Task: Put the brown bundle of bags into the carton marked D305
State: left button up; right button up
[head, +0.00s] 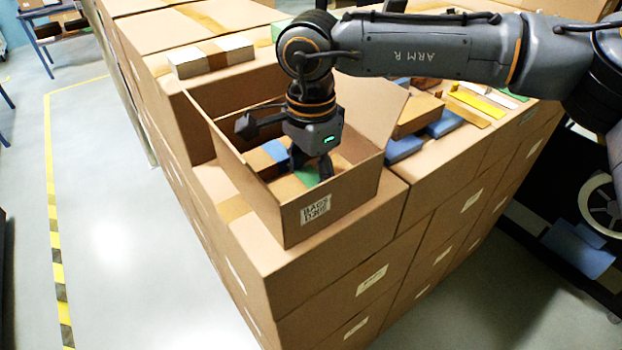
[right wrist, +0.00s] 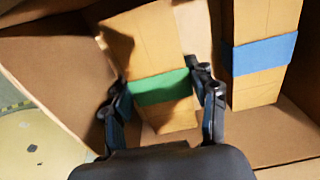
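The open carton (head: 354,199), with a label that reads like BAGS D305, stands on stacked boxes in the head view. My right gripper (head: 311,168) reaches down inside it. In the right wrist view, the brown bundle of bags with a green band (right wrist: 160,88) lies between the fingers of my right gripper (right wrist: 158,75). The fingertips appear to touch its two sides at the band. The green band also shows low in the carton in the head view. A second brown bundle with a blue band (right wrist: 264,56) lies to the right in the carton. My left gripper is out of view.
The carton walls (right wrist: 65,70) rise close around my right gripper. Blue-banded and yellow items (head: 477,106) lie on the boxes to the right. A pale pack with a brown band (head: 212,57) lies behind the carton. Open floor (head: 130,220) is at left.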

aim_at(310, 180)
jog(key=shift+r, duration=0.1)
jog(key=shift+r, duration=0.2)
notch_tip(310, 180, up, 12)
jog(key=b, duration=0.2)
jog(key=shift+f, duration=0.15)
dwell(0.4)
